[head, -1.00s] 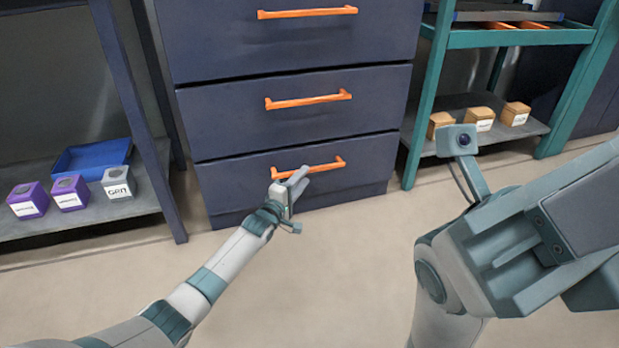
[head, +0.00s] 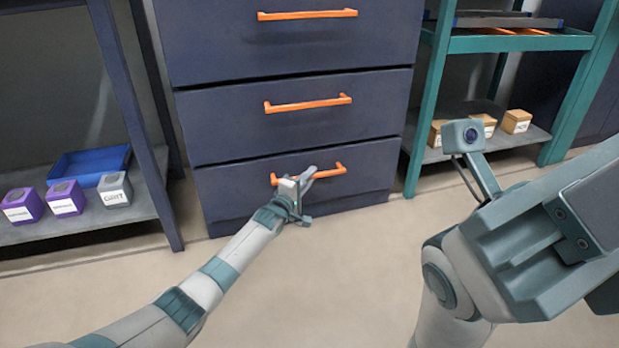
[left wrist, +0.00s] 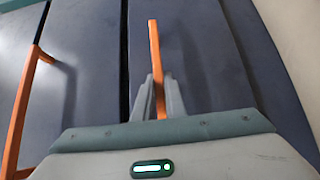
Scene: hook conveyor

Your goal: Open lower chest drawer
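The lower chest drawer (head: 350,192) is the bottom of the dark blue drawers and looks closed, flush with those above. Its orange bar handle (head: 338,170) also shows in the left wrist view (left wrist: 154,45). My left gripper (head: 308,178) is at the left and middle part of this handle. In the left wrist view its two fingers (left wrist: 159,95) lie on either side of the bar with no clear gap, so it looks shut on the handle. My right arm's end (head: 530,235) is large at the right, away from the chest; its fingers are not clear.
Two more drawers with orange handles (head: 308,103) are above. A left shelf (head: 90,222) holds purple and grey boxes and a blue tray (head: 90,165). A teal rack (head: 425,110) with tan boxes (head: 516,121) stands right. The floor in front is clear.

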